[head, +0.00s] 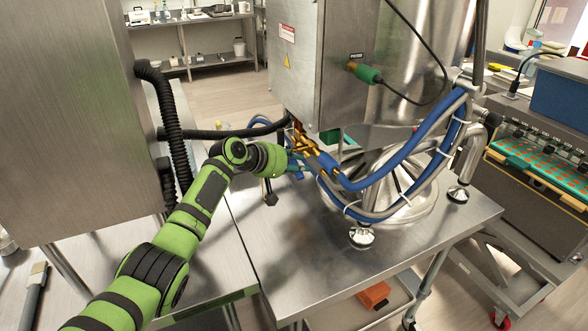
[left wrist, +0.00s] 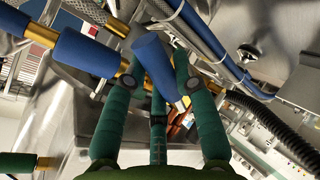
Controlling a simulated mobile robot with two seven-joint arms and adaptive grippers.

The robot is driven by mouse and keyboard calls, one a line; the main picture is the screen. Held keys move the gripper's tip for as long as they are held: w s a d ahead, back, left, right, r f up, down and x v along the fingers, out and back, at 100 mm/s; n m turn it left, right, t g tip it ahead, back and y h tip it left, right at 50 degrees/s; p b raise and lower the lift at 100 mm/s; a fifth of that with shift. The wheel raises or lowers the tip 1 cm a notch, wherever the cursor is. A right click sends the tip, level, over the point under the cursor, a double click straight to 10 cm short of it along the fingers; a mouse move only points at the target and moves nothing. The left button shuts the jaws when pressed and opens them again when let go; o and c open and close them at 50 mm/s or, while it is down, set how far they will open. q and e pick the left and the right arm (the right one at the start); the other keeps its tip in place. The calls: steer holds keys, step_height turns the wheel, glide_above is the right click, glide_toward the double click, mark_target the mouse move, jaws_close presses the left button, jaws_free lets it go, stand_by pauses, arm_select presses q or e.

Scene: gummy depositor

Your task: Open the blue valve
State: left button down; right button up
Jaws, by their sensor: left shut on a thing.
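The blue valve handle (left wrist: 152,62) lies between the dark green fingers of my left gripper (left wrist: 157,72) in the left wrist view, slanting down toward the palm. The gripper is shut on it. In the head view my left gripper (head: 297,160) is at the brass pipe fittings (head: 306,143), under the lower corner of the steel cabinet (head: 297,60). The handle is mostly hidden there behind the fingers. My right gripper is not in view.
Thick blue and grey hoses (head: 400,160) loop just right of the fittings. A black corrugated hose (head: 178,130) runs behind my left arm. The steel table (head: 290,250) has bare room in front. A trolley machine (head: 545,160) stands at the right.

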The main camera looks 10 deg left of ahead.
arm_select(q)
steer(key=shift+d+r+g, duration=0.25)
steer(key=shift+r+g, duration=0.05)
steer(key=shift+r, duration=0.1)
steer(key=shift+r+n+g+h+b, duration=0.25)
steer(key=shift+n+g+h+b, duration=0.15)
steer(key=shift+n+h+b, duration=0.15)
steer(key=shift+r+n+g+h+b, duration=0.25)
steer(key=shift+r+n+g+b, duration=0.25)
steer(key=shift+b, duration=0.4)
steer(key=shift+r, duration=0.1)
steer(key=shift+a+r, duration=0.1)
steer(key=shift+r, duration=0.1)
steer(key=c, duration=1)
jaws_free()
steer(key=shift+o, duration=0.4)
steer(key=shift+f, duration=0.2)
